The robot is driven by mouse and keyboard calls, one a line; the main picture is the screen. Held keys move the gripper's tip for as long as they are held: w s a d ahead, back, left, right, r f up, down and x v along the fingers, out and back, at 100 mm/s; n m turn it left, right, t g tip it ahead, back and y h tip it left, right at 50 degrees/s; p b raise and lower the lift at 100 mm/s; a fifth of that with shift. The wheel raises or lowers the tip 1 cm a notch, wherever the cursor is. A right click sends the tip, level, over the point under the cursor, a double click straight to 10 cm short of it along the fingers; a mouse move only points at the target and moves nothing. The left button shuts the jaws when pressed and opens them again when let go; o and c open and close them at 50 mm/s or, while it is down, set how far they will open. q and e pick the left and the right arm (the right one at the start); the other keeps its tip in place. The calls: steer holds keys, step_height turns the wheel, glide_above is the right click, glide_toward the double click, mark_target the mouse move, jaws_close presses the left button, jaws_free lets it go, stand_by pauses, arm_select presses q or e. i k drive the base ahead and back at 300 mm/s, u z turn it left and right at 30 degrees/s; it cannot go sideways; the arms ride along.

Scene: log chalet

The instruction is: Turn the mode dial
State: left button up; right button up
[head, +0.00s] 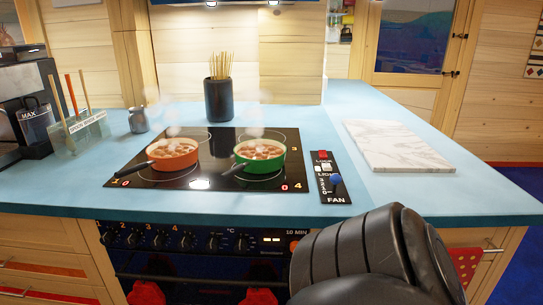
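The oven's control panel (200,241) runs along the front of the counter below the hob. It carries a row of several dark dials; the first ones are numbered, and one further right (240,244) sits beside a lit display (271,240). I cannot tell which one is the mode dial, as the markings are too small. A dark, ribbed link of my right arm (365,255) rises at the lower right and hides the panel's right end. Neither gripper is visible.
On the hob (205,178) stand steaming orange (172,160) and green (258,168) pans. A fan panel (328,177) with a blue knob lies right of it. A marble board (398,145) lies farther right. Red shapes (146,293) show at the oven front.

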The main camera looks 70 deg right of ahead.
mark_target(212, 245)
steer(key=z, duration=1.85)
